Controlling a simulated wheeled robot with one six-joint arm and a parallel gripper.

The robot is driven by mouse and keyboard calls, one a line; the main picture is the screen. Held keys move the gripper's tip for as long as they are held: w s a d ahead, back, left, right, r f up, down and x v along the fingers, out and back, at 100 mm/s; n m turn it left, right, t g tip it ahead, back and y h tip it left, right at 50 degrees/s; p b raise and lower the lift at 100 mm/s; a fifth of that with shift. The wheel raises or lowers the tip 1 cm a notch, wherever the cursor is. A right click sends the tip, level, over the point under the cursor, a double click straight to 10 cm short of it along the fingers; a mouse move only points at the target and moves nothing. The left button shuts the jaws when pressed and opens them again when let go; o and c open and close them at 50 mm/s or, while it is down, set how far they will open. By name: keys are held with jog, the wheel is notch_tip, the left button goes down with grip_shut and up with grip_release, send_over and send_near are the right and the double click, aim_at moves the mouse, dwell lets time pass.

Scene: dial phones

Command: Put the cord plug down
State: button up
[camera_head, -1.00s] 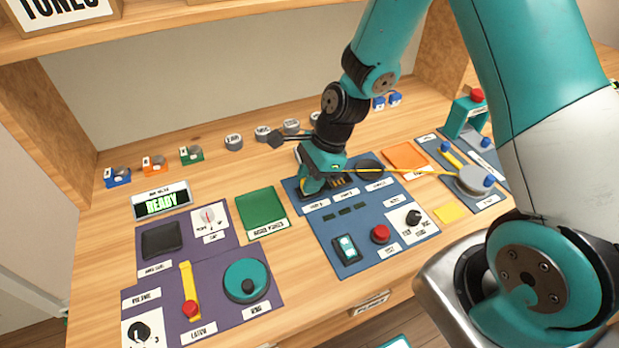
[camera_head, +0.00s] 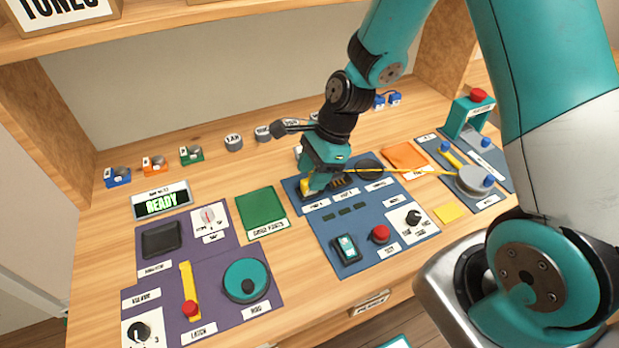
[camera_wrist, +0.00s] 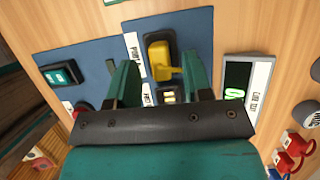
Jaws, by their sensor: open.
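The yellow cord plug (camera_wrist: 159,56) sits in a black port on the blue panel, between my gripper's fingers in the wrist view. In the head view the plug (camera_head: 306,188) shows just below my gripper (camera_head: 317,184). My gripper (camera_wrist: 161,75) is open, with one teal finger on each side of the plug and a visible gap to each. A yellow cord (camera_head: 420,172) runs right from the gripper area to a grey reel (camera_head: 473,181). The gripper hides part of the port row. I cannot tell how deep the plug sits.
The blue panel (camera_head: 352,258) also holds a red button (camera_head: 380,234), a green-lit switch (camera_head: 346,248) and a dial. A purple panel (camera_head: 222,312) and a green pad (camera_head: 261,208) lie left. Small round blocks (camera_head: 233,142) stand behind. Bare wood shows in front.

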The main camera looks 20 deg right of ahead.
jog(key=v, duration=1)
jog(key=s+a+r+n, duration=0.4)
jog(key=s+r+n, duration=0.2)
jog(key=s+n, duration=0.3)
jog(key=s+a+r+n, duration=0.5)
jog(key=s+n, duration=0.4)
jog(key=n, duration=0.7)
jog(key=shift+s+r, duration=0.3)
jog(key=shift+r, duration=0.1)
jog(key=shift+c, duration=0.3)
